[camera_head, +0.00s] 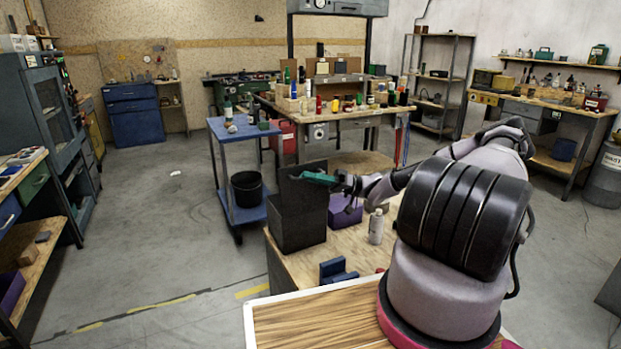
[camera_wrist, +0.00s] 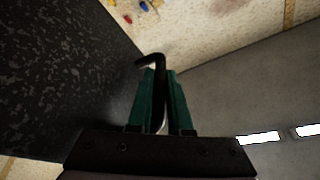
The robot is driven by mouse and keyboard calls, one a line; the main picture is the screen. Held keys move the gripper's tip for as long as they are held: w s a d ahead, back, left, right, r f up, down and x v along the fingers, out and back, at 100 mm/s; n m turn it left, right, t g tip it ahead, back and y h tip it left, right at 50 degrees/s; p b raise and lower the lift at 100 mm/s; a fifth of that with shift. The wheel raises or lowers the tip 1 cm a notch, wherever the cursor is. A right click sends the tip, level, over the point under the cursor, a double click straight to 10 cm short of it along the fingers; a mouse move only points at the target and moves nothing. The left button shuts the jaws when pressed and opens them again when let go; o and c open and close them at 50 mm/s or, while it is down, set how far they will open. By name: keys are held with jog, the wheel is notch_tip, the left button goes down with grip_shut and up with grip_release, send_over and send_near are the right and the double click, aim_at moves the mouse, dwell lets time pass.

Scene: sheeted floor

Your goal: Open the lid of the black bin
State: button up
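The black bin (camera_head: 297,228) stands on the wooden table. Its lid (camera_head: 290,180) is raised, standing up steeply at the back of the bin. In the wrist view the lid's speckled dark face (camera_wrist: 55,75) fills the left side. My gripper (camera_head: 308,177) has green fingers and is in front of the raised lid, above the bin. In the wrist view my gripper (camera_wrist: 160,90) has its fingers close together on a bent black handle (camera_wrist: 153,60), which looks like the lid's. The bin's inside is mostly hidden.
A purple box (camera_head: 346,210) is right of the bin, and a white bottle (camera_head: 376,226) stands nearby. A blue object (camera_head: 336,271) lies toward the table's front. A blue cart (camera_head: 222,131) with a black bucket (camera_head: 246,189) stands left.

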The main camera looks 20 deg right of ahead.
jog(key=o, duration=0.4)
jog(key=shift+d, duration=0.1)
jog(key=v, duration=1)
jog(key=shift+d+f, duration=0.15)
jog(key=shift+d, duration=0.25)
